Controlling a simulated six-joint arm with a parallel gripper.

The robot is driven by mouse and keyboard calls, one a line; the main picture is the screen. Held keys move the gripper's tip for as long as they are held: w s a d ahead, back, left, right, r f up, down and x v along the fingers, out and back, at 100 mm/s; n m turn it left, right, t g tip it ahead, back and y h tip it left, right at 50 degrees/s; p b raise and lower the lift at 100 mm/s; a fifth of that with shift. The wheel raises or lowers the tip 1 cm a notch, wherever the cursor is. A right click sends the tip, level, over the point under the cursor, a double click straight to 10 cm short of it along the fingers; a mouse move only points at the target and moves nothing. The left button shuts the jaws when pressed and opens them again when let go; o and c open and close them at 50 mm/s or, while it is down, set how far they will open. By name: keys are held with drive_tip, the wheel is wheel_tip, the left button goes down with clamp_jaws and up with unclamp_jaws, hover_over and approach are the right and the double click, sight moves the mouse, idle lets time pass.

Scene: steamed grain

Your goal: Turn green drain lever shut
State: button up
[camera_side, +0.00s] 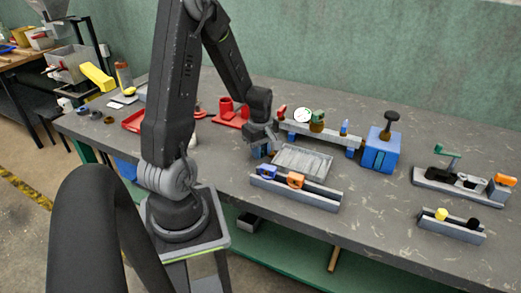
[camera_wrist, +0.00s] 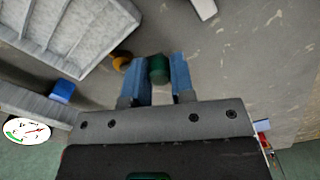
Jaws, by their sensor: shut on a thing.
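My gripper (camera_side: 262,149) is low over the bench, just left of the grey tray. In the wrist view its two blue fingers (camera_wrist: 159,72) are shut on a dark green piece, which I take for the green drain lever (camera_wrist: 158,70). A small brass-coloured part (camera_wrist: 122,60) shows beside the fingers, partly hidden. The lever's angle and its mount cannot be made out. In the side view my gripper hides the held piece.
The grey tray (camera_side: 303,174) lies right of my gripper; a rail (camera_side: 318,198) with blue and orange clips is in front. Behind are a white gauge (camera_side: 302,115) and another green-topped brass part (camera_side: 317,117). A blue box (camera_side: 381,155) with a black knob stands right.

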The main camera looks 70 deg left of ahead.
clamp_jaws()
drive_tip(key=m, duration=0.1)
drive_tip(key=a+m, duration=0.1)
drive_tip(key=m, duration=0.1)
drive_tip(key=shift+s+a+m, duration=0.2)
drive_tip(key=shift+m, duration=0.1)
drive_tip(key=m, duration=0.1)
drive_tip(key=a+m, duration=0.1)
drive_tip(key=m, duration=0.1)
drive_tip(key=shift+a+m, duration=0.25)
drive_tip(key=shift+m, duration=0.05)
drive_tip(key=m, duration=0.1)
drive_tip(key=a+m, duration=0.1)
drive_tip(key=m, duration=0.1)
drive_tip(key=shift+w+a, duration=0.15)
drive_tip(key=shift+w, duration=0.15)
drive_tip(key=shift+w+a+m, duration=0.2)
drive_tip(key=shift+a+m, duration=0.05)
drive_tip(key=shift+m, duration=0.7)
drive_tip(key=shift+w+a+m, duration=0.15)
drive_tip(key=shift+a+m, duration=0.1)
drive_tip(key=shift+m, duration=0.7)
drive_tip(key=o, duration=0.8)
unclamp_jaws()
